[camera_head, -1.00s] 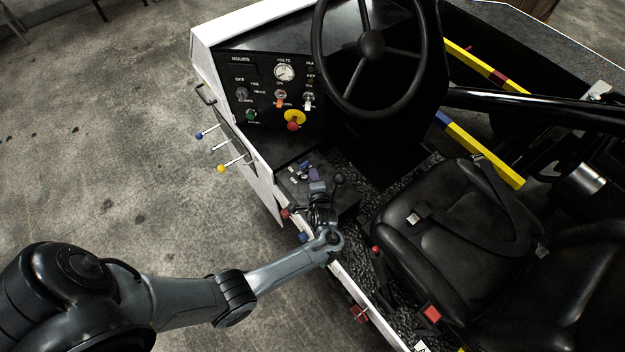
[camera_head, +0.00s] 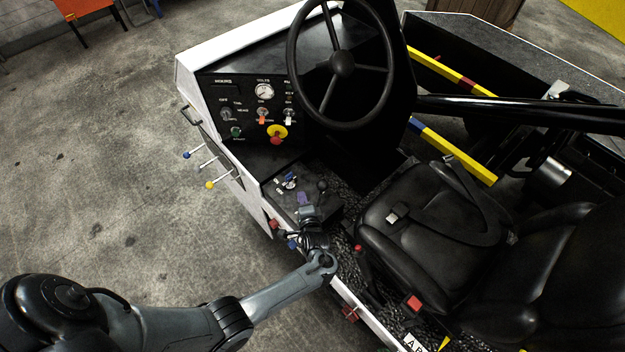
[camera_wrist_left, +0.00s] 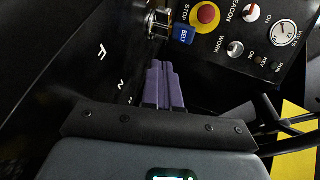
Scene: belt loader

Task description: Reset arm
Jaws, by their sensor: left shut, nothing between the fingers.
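My left gripper (camera_head: 303,199) is over the small black side console (camera_head: 285,205) below the dashboard, left of the driver's seat. In the left wrist view its purple fingers (camera_wrist_left: 164,86) are together with nothing between them. The fingers point toward a metal switch (camera_wrist_left: 157,24) and a blue BELT label (camera_wrist_left: 184,35); I cannot tell whether they touch anything. A black-knobbed lever (camera_head: 322,185) stands just right of the gripper. My right gripper is not in view.
The dashboard (camera_head: 235,95) carries a red stop button (camera_head: 277,138) on yellow. The steering wheel (camera_head: 342,64) and black seat (camera_head: 415,215) lie to the right. Levers with blue and yellow knobs (camera_head: 210,184) stick out at the left side. Concrete floor (camera_head: 100,180) at left is open.

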